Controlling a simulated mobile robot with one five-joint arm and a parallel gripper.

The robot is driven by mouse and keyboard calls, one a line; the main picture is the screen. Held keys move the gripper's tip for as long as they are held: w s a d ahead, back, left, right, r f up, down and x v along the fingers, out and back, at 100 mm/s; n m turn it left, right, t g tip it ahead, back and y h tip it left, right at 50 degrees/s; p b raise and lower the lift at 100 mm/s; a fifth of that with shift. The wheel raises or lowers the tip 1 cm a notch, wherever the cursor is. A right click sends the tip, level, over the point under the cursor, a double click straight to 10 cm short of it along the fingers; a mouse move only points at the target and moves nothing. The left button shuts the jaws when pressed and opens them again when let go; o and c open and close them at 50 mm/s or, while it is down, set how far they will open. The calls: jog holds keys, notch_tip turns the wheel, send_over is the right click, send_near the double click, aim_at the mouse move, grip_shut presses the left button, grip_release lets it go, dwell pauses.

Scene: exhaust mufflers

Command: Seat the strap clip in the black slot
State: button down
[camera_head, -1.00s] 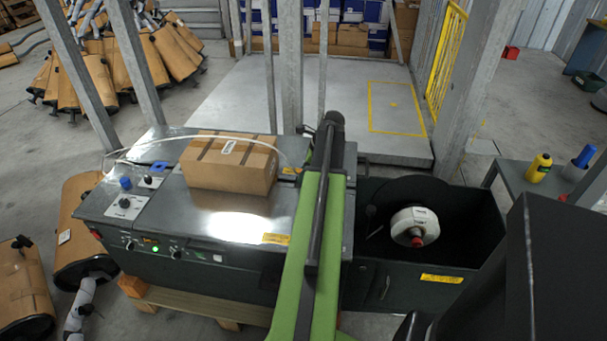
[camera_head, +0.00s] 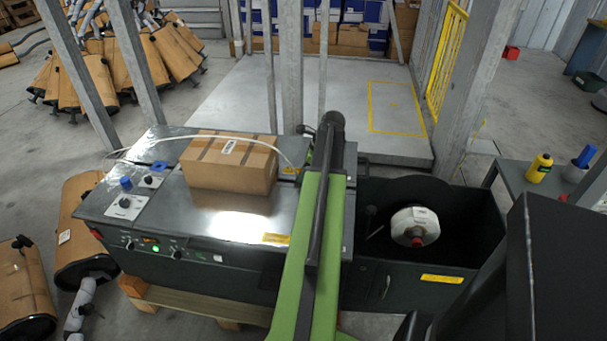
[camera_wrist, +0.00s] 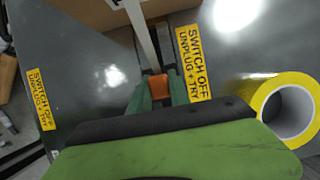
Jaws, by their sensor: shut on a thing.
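The strap clip (camera_wrist: 157,86) is a small orange block at the end of a white strap (camera_wrist: 143,35). My gripper (camera_wrist: 154,90), with green fingers, is shut on it in the wrist view. In the head view my gripper (camera_head: 308,158) is at the right end of the cardboard box (camera_head: 229,163), over the steel machine top (camera_head: 160,222). The clip cannot be made out in the head view.
A yellow tape roll (camera_wrist: 288,105) lies right of my gripper in the wrist view. Yellow warning labels (camera_wrist: 194,62) flank the fingers. An open dark bin (camera_head: 465,230) holding a white reel (camera_head: 414,226) adjoins the machine. Steel posts (camera_head: 291,70) stand behind it.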

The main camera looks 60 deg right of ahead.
jog(key=shift+f+b, duration=0.4)
jog(key=shift+f, duration=0.05)
jog(key=c, duration=1.1)
grip_release()
jog(key=shift+c, duration=0.2)
jog(key=p+v, duration=1.6)
jog(key=v, duration=0.1)
jog(key=shift+r, duration=0.3)
